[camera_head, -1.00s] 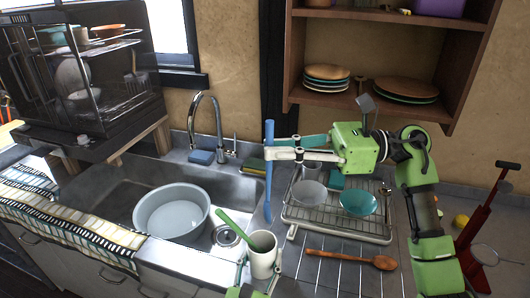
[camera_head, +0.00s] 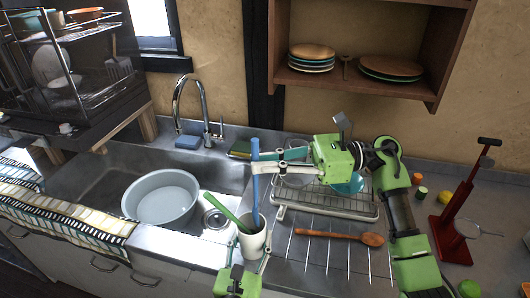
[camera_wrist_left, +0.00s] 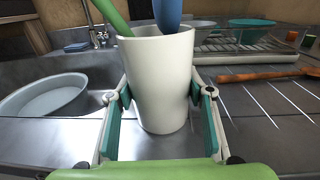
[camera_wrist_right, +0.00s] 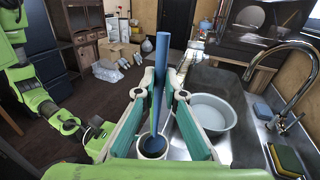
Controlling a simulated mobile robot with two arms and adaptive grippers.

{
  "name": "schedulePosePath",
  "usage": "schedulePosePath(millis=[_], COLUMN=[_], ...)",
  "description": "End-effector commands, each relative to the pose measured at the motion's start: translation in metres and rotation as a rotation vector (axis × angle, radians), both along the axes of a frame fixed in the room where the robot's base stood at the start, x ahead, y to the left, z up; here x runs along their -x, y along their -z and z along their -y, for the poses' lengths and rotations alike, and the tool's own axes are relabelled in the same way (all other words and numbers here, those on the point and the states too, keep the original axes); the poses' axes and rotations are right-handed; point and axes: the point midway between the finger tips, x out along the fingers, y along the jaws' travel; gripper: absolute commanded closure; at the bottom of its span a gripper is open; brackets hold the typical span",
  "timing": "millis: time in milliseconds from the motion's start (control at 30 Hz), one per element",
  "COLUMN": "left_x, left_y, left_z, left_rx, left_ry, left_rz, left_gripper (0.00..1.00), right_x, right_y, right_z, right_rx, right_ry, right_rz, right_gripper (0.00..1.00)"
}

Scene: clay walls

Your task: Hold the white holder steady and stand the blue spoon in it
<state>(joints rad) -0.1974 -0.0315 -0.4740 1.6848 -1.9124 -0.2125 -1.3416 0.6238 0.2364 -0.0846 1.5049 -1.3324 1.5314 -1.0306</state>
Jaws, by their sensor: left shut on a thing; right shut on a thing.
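The white holder (camera_head: 252,243) stands upright on the steel counter; it fills the middle of the left wrist view (camera_wrist_left: 160,85). My left gripper (camera_head: 254,256) is shut on it, one finger on each side. A green utensil (camera_head: 231,213) leans out of the holder to the left. My right gripper (camera_head: 254,167) is shut on the blue spoon (camera_head: 255,185), holding it nearly upright above the holder. The spoon's lower end is at the holder's mouth, inside its rim in the left wrist view (camera_wrist_left: 168,14). The right wrist view shows the spoon (camera_wrist_right: 160,75) over the holder (camera_wrist_right: 152,147).
A grey basin (camera_head: 162,198) sits in the sink at left. A wire dish rack (camera_head: 330,204) with bowls stands behind the holder to the right. A wooden spoon (camera_head: 340,236) lies on the drainboard. The faucet (camera_head: 200,105) rises behind the sink.

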Motion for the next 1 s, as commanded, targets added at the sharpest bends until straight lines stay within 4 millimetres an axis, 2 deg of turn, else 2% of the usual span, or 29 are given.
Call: schedulePosePath(millis=[500, 1000], left_x=[0.0, 0.0], left_y=[0.001, 0.001], left_z=[0.0, 0.0], left_rx=[-0.001, -0.001], left_ry=[-0.001, -0.001], left_rz=[-0.001, -0.001], left_gripper=[0.85, 0.85], right_x=[0.0, 0.0], right_y=[0.041, 0.052], right_z=[0.0, 0.0], right_rx=[0.001, 0.0], right_ry=[0.0, 0.001], right_rz=[-0.001, 0.001], right_gripper=[1.0, 1.0])
